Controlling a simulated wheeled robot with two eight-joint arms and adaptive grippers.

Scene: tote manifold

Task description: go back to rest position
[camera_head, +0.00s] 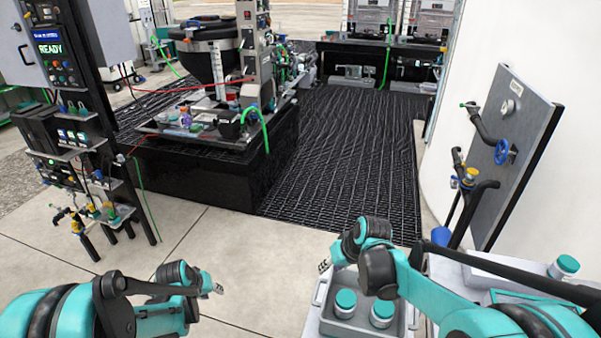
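My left gripper (217,288) is at the lower left, at the end of my teal and black arm. It hangs over the bare floor, and nothing shows in it. My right gripper (324,266) is at the lower middle, beside the upper left corner of a grey tote (330,325). It appears empty. Both grippers are too small in view to tell whether the fingers are open or shut. The tote holds a teal-lidded jar (345,301) and a second teal-lidded jar (382,312), both upright. My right arm passes above the tote and hides part of it.
Another teal-lidded jar (564,267) stands at the right, partly behind my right arm. A valve panel (510,150) is on the right. A control rack (75,150) stands on the left. A machine on a black platform (200,178) is ahead. Tiled floor (240,240) between is clear.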

